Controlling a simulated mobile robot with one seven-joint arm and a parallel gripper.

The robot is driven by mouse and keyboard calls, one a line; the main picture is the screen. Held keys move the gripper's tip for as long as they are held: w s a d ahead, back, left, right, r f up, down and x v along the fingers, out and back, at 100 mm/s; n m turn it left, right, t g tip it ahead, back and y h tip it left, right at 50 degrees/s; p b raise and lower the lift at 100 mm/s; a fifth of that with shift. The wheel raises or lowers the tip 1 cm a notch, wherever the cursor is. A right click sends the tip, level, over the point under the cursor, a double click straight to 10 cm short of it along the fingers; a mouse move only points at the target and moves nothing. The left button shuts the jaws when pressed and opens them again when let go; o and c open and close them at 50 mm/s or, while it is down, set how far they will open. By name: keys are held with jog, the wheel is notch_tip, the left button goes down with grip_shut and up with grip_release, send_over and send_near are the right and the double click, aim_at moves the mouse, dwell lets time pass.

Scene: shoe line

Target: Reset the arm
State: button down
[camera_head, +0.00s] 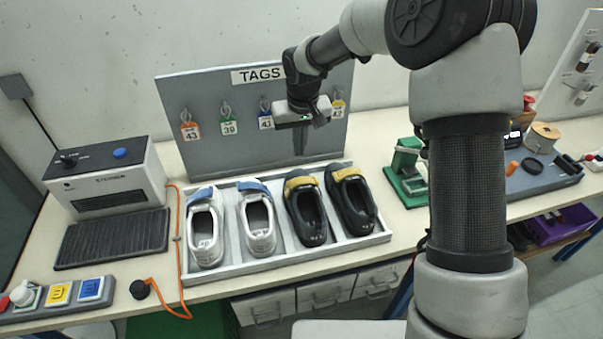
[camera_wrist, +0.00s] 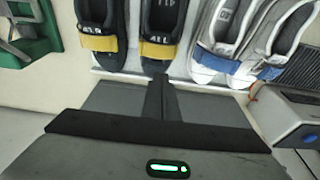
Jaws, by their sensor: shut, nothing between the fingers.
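My gripper (camera_head: 300,143) is shut and empty. It points down in front of the grey tag board (camera_head: 235,82), above the back edge of the shoe tray. In the wrist view my gripper (camera_wrist: 158,98) shows as dark closed fingers, with the black shoes with yellow straps just beyond them. My arm rises at the right of the head view and reaches across to the left. It partly covers the board and the tags near the gripper.
A white tray (camera_head: 262,264) holds two white shoes (camera_head: 205,228) with blue straps and two black shoes (camera_head: 305,208). A steamer (camera_head: 108,178) stands left, with a button panel (camera_head: 60,295) in front. A green fixture (camera_head: 406,172) stands right of the tray.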

jog(key=s+d+r+m+t+h, duration=0.1)
jog(key=s+d+r, duration=0.5)
jog(key=s+r, duration=0.15)
jog(key=s+d+r+t, duration=0.1)
jog(key=s+d+r, duration=0.55)
jog(key=r, duration=0.25)
jog(key=s+d+r+m, duration=0.1)
jog(key=s+d, duration=0.1)
jog(key=s, duration=0.6)
jog(key=s+d+r+m+t, duration=0.1)
jog(key=s+d, duration=0.1)
jog(key=s, duration=0.7)
jog(key=shift+s+d, duration=0.15)
jog(key=shift+s, duration=0.05)
